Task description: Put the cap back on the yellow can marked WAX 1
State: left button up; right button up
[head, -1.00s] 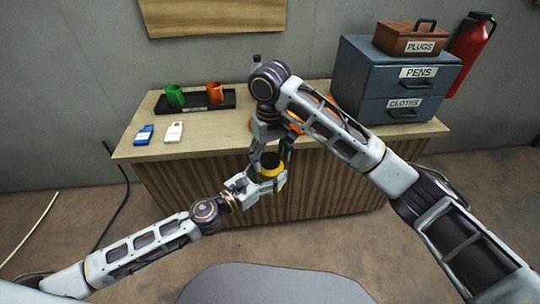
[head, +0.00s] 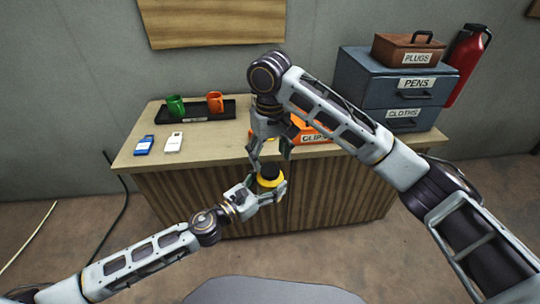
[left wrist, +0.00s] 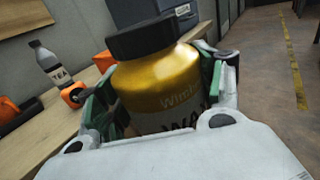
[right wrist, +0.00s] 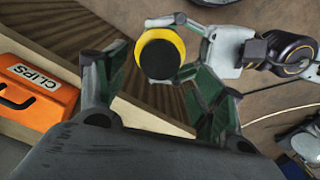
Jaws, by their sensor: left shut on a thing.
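The yellow can (head: 270,182), with part of its WAX label showing in the left wrist view (left wrist: 160,85), is held by my left gripper (head: 266,190) in front of the cabinet. My left gripper's fingers are shut around its sides. The black cap (left wrist: 142,38) sits on top of the can; in the right wrist view it is a dark disc (right wrist: 159,59) within the yellow shoulder. I cannot tell whether it is fully seated. My right gripper (head: 270,158) is open and empty just above the can, its fingers apart on either side in the right wrist view.
On the wooden cabinet (head: 215,150) stand a tray with green (head: 176,105) and orange (head: 215,102) mugs, blue (head: 145,145) and white (head: 174,142) small items, an orange CLIPS box (head: 312,134), and a drawer unit (head: 395,90). A TEA bottle (left wrist: 50,65) shows in the left wrist view.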

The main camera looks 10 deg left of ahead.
jog(key=shift+w+r, duration=0.15)
jog(key=shift+r, duration=0.3)
jog(key=r+n, duration=0.1)
jog(key=n, duration=0.1)
jog(key=d+r+n, duration=0.1)
jog(key=n, duration=0.3)
jog(key=shift+w+d+r+t+h, duration=0.3)
jog(key=shift+r+h, duration=0.1)
jog(key=n, duration=0.1)
jog(key=a+n, duration=0.1)
jog(key=n, duration=0.1)
jog(key=s+n, duration=0.1)
jog(key=n, duration=0.1)
jog(key=shift+a+f+y, duration=0.1)
jog(key=shift+a+y, duration=0.05)
jog(key=shift+y, duration=0.15)
jog(key=shift+a+n, duration=0.15)
jog(key=shift+n, duration=1.35)
jog(key=shift+f, duration=0.1)
